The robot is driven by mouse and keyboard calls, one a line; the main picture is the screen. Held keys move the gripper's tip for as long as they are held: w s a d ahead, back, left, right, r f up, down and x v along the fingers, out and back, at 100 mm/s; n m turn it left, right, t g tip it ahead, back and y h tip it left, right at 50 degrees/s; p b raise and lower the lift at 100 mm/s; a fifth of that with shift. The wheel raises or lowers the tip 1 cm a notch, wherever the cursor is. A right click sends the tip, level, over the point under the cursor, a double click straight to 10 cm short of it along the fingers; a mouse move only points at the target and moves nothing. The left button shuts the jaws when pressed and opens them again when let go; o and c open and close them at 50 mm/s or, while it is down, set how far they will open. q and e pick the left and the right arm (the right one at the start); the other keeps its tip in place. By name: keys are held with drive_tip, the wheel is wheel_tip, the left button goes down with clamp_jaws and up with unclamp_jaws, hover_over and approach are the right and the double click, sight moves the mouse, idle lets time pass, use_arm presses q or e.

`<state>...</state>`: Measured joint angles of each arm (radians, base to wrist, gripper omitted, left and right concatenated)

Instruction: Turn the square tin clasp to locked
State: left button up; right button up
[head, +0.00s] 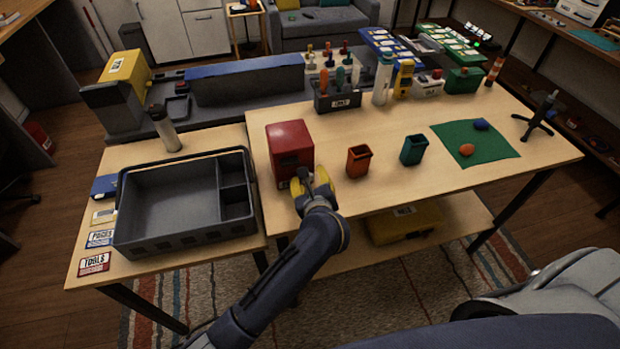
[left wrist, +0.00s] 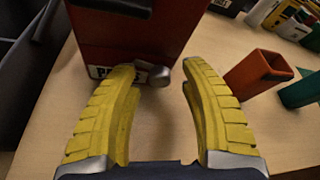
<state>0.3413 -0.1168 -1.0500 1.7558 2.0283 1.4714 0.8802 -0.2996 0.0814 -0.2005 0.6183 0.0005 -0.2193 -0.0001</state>
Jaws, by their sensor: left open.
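The square red tin (head: 290,145) stands on the table, right of the grey tray. In the left wrist view the tin (left wrist: 130,30) fills the upper left, with a white label on its front. A grey metal clasp (left wrist: 152,73) sticks out from the tin's front, low down beside the label. My left gripper (head: 310,184) is at the tin's front. In the left wrist view its yellow fingers (left wrist: 158,80) are open, with the clasp between them, closer to the left finger. I cannot tell whether that finger touches it. My right gripper is not in view.
An orange bin (head: 358,161) and a teal bin (head: 413,150) stand right of the tin. The grey tray (head: 180,240) is on the left. A tool caddy (head: 337,103) stands behind. A green mat (head: 490,150) lies at the right.

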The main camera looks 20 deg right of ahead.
use_arm(q)
drive_tip(key=shift+v, duration=3.6)
